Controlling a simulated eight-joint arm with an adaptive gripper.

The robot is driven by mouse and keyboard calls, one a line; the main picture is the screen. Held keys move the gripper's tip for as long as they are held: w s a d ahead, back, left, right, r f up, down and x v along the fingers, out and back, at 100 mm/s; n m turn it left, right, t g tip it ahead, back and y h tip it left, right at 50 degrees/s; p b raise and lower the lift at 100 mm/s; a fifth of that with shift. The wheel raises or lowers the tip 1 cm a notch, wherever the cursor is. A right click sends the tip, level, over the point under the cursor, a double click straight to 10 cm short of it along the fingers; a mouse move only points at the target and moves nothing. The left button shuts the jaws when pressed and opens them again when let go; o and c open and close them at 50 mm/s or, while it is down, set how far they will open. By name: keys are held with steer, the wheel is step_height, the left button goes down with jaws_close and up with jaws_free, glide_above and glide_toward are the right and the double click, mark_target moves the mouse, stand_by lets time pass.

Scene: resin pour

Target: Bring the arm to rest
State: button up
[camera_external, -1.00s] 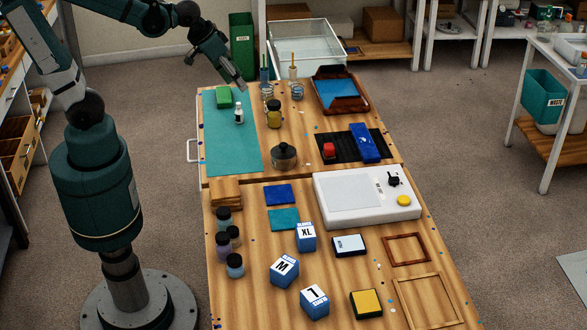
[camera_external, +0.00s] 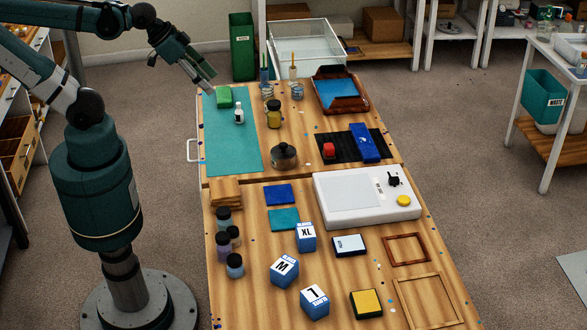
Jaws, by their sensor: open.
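My gripper (camera_external: 207,86) hangs at the end of my arm, above the far left corner of the wooden workbench (camera_external: 300,175). It is open, and nothing shows between its fingers. A small white bottle (camera_external: 239,113) stands upright on the mat, right of the gripper.
A yellow jar (camera_external: 274,114) and a lidded glass pot (camera_external: 285,156) stand near the mat. A tray with blue resin (camera_external: 340,92) is at the far right. A white scale (camera_external: 367,196), several glove boxes (camera_external: 284,269) and dark-lidded jars (camera_external: 235,265) fill the near half.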

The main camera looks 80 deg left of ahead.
stand_by(0.4)
steer(key=shift+f+b, duration=0.95)
stand_by(0.6)
